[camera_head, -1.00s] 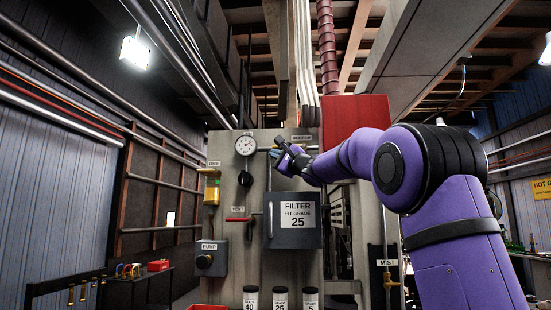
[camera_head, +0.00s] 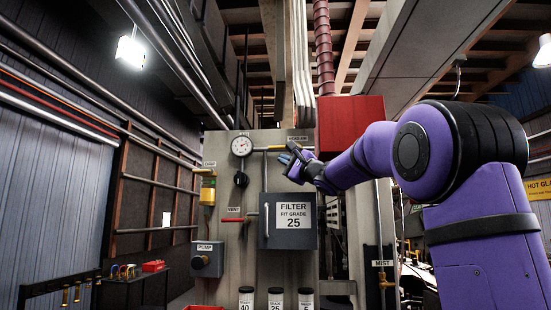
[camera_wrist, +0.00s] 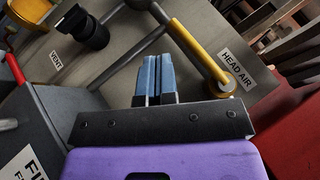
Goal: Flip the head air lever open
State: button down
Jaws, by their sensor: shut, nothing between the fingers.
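The head air lever (camera_wrist: 200,52) is a yellow bar in the wrist view, slanting from upper left down to a round pivot beside the HEAD AIR label (camera_wrist: 237,70). In the head view the yellow lever (camera_head: 276,148) lies roughly level at the top of the panel, to the right of the gauge. My gripper (camera_wrist: 155,60) is shut and empty, its blue fingers side by side. In the wrist view the fingertips appear just left of the lever; whether they touch it I cannot tell. In the head view my gripper (camera_head: 289,155) is just below the lever's right part.
The grey filter box (camera_head: 290,240) juts out below my gripper. A round gauge (camera_head: 242,146), a black knob (camera_head: 241,180) and a red vent lever (camera_head: 232,220) are to the left. A red box (camera_head: 352,122) stands close at the upper right.

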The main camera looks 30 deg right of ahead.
jog(key=shift+v, duration=2.25)
jog(key=s+a+f+n+g+y, duration=0.1)
jog(key=s+a+f+n+g, duration=0.95)
jog(key=s+a+f, duration=0.6)
jog(key=s+f+n+g+h, duration=0.6)
jog(key=s+f+n+h, duration=0.1)
jog(key=s+f, duration=1.2)
notch_tip(320, 180, down, 3)
jog(key=shift+s+d+f+h, duration=0.25)
jog(key=shift+d+h, duration=0.2)
jog(key=shift+h, duration=0.15)
